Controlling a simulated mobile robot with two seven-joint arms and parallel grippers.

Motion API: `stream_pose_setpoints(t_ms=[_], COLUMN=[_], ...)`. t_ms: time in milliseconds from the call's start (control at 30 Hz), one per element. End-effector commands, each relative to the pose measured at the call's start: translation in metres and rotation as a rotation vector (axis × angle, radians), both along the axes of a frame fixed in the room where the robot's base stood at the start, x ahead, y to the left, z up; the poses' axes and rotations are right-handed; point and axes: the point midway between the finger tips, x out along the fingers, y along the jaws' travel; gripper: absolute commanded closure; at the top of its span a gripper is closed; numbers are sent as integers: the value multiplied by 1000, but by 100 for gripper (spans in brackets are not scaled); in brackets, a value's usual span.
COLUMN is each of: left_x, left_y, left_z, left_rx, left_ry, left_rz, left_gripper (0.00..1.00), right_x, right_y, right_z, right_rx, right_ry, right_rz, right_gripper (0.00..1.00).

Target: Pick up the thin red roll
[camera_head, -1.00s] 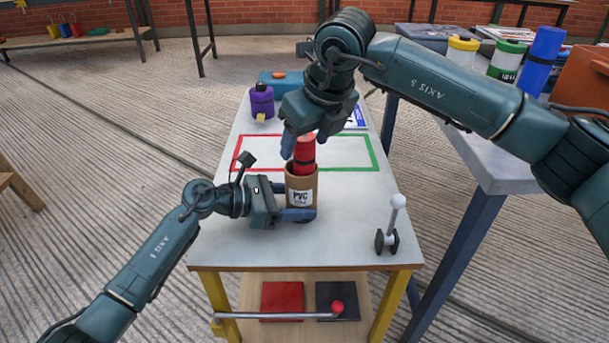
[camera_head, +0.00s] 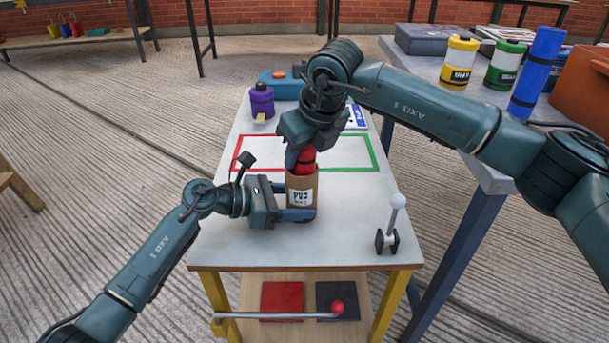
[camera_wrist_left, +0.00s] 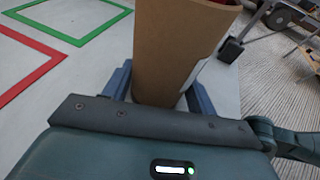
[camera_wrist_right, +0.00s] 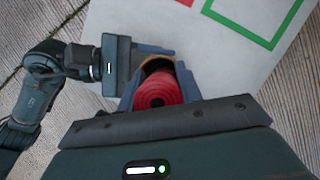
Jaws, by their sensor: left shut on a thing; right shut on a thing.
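The thin red roll (camera_head: 306,157) stands upright in a brown cardboard tube (camera_head: 301,189) labelled PVC, its top end sticking out. In the right wrist view the roll's spiral end (camera_wrist_right: 153,88) lies between my right fingers. My right gripper (camera_head: 300,158) is shut on the roll from above, just over the tube's rim. My left gripper (camera_head: 298,213) is shut on the lower part of the tube, which stands on the table. The left wrist view shows the tube (camera_wrist_left: 172,50) between both left fingers. The roll's lower part is hidden inside the tube.
The white table (camera_head: 230,230) has red and green outlined areas. A purple bottle (camera_head: 262,101) and a teal case (camera_head: 284,85) stand at the back, a white-knobbed lever (camera_head: 392,225) at front right. The side table holds yellow, green and blue rolls (camera_head: 538,70).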

Motion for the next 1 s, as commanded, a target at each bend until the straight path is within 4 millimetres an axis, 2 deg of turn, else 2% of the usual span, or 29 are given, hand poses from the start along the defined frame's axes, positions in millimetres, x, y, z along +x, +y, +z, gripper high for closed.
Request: stream_pose_setpoints(t_ms=[33, 333, 633, 767, 1000], left_x=[0, 0, 0, 0, 0], left_y=[0, 0, 0, 0, 0], left_z=[-1, -1, -1, -1, -1], left_rx=[2, 2, 2, 2, 3], left_ry=[2, 2, 2, 2, 2], left_rz=[0, 0, -1, 0, 0], left_gripper=[56, 55, 56, 56, 56], right_x=[0, -1, -1, -1, 0], right_y=[0, 0, 1, 1, 1], right_z=[-1, -2, 2, 21, 70], right_rx=[-2, -2, -1, -1, 0], right_ry=[1, 3, 1, -1, -1], right_rz=[1, 2, 3, 3, 3], right_gripper=[76, 100, 100, 100, 100])
